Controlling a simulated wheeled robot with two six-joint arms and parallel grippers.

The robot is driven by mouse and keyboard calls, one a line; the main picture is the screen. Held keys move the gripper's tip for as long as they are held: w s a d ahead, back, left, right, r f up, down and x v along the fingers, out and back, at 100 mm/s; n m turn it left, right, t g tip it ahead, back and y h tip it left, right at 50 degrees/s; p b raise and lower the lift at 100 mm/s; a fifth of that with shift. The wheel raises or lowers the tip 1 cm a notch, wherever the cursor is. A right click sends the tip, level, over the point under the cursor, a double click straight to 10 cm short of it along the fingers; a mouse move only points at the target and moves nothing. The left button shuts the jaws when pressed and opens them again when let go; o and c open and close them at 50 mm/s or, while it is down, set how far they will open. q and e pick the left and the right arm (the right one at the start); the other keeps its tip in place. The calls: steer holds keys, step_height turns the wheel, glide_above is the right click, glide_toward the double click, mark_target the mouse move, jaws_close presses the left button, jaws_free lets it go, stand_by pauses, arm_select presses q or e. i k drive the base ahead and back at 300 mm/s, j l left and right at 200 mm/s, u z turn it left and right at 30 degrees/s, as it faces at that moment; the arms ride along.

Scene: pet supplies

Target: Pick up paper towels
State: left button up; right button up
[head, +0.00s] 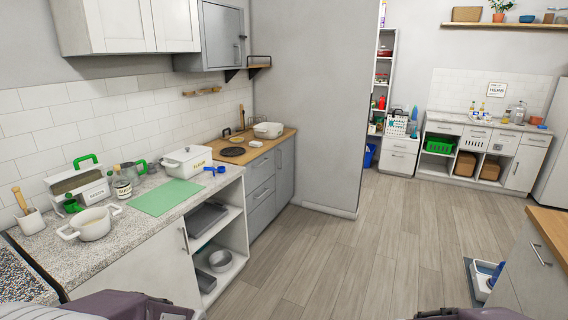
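I cannot make out any paper towels in the head view. Neither gripper is in view. Only grey-purple parts of my arms show at the bottom edge, one at the left and one right of the middle.
A granite counter (222,182) at left holds a white pot (93,228), a green mat (160,198) and a lidded white container (187,163). A grey wall (310,100) separates it from a far counter (480,125) and shelf (385,60). A wooden-topped cabinet (545,225) stands at right. The wood floor (350,250) between is mostly clear.

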mark_target(257, 144)
steer(key=i, duration=3.7)
